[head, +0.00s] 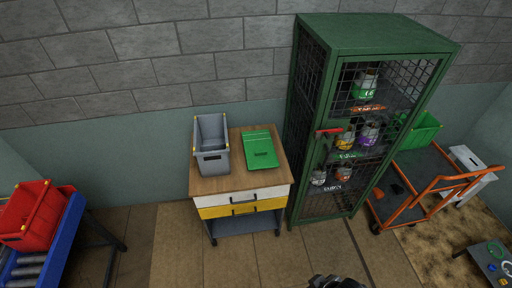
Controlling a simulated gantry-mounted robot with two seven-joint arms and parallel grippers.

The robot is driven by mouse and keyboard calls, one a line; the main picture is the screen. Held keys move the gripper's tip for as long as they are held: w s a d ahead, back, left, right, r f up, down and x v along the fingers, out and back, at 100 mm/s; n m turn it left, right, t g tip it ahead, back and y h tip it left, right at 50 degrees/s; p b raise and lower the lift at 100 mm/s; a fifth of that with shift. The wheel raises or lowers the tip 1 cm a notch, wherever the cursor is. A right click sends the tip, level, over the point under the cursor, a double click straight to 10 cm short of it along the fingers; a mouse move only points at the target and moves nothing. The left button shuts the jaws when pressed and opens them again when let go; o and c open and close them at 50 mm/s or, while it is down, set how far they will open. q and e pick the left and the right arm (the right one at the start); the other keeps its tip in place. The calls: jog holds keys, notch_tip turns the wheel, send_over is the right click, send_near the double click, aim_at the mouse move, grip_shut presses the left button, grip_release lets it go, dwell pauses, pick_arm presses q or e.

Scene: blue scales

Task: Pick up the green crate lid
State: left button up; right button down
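The green crate lid (261,150) lies flat on the wooden top of a small wheeled drawer cart (213,185), to the right of a grey crate. Nothing touches the lid from above. A small dark part (335,282), seemingly of my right gripper, shows at the bottom edge, well below and to the right of the cart. Its fingers cannot be made out. My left gripper is out of view.
A grey crate (211,158) stands beside the lid. A tall green mesh cabinet (300,140) with bottles stands close on the right. An orange trolley (420,198) carries a green crate (423,132). A red crate (38,212) sits far left. Floor before the cart is clear.

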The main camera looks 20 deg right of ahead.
jog(key=c, duration=1.8)
grip_release()
jog(key=shift+c, duration=0.2)
jog(key=o, duration=0.8)
